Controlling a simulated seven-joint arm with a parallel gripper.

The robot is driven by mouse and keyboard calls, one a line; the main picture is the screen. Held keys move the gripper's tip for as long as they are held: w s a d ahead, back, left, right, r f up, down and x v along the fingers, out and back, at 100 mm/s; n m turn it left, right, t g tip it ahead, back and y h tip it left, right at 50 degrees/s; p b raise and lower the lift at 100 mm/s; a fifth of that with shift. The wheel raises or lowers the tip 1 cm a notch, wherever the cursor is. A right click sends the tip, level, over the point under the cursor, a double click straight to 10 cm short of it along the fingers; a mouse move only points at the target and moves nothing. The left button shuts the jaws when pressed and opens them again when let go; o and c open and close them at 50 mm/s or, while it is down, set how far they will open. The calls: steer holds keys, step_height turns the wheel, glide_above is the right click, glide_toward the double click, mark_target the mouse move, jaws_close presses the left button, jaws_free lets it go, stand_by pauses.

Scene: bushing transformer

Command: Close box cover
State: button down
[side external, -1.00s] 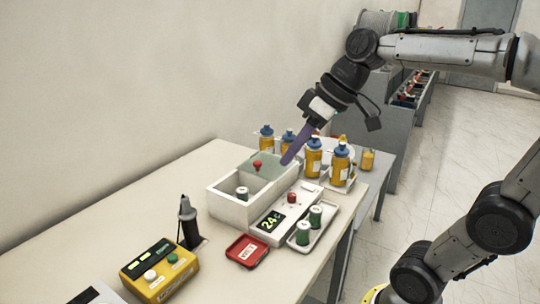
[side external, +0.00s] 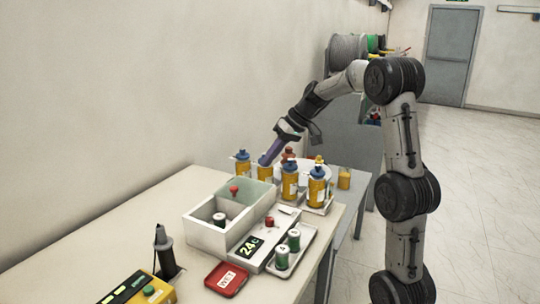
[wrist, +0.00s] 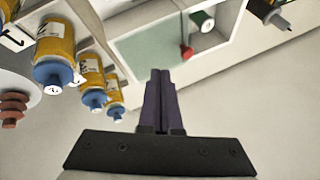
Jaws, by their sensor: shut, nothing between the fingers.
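The white box (side external: 206,236) stands on the table with its near part open; a green-and-white cylinder (side external: 219,219) is inside. The pale green cover (side external: 255,193), with a red knob (side external: 234,190), lies at the far part of the box and leaves the near part uncovered. In the wrist view the cover (wrist: 150,45) and red knob (wrist: 187,52) lie just beyond the fingertips. My gripper (side external: 263,163) is shut and empty, its purple fingers pointing down-left beyond the box's far side, apart from the knob. The fingers (wrist: 160,72) are pressed together in the wrist view.
Several yellow bottles with blue caps (side external: 290,180) stand close behind and right of the box. A device with a "24" display (side external: 249,247) and a tray with green cylinders (side external: 292,262) sit to its right. A red dish (side external: 227,279) lies in front.

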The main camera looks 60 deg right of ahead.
mark_target(247, 193)
steer(key=x, duration=0.5)
steer(key=shift+w+a+f, duration=0.1)
steer(key=shift+w+f, duration=0.05)
steer(key=shift+f, duration=0.1)
steer(key=a, duration=0.1)
steer(key=w, duration=0.1)
steer(key=a, duration=0.1)
steer(key=shift+w+a+f, duration=0.3)
steer(key=shift+a+f, duration=0.05)
steer(key=shift+f, duration=0.05)
steer(key=shift+w+a+f, duration=0.1)
steer(key=shift+w+a, duration=0.1)
steer(key=shift+a, duration=0.2)
steer(key=a, duration=1.3)
steer(key=shift+a, duration=0.15)
steer(key=shift+s, duration=0.1)
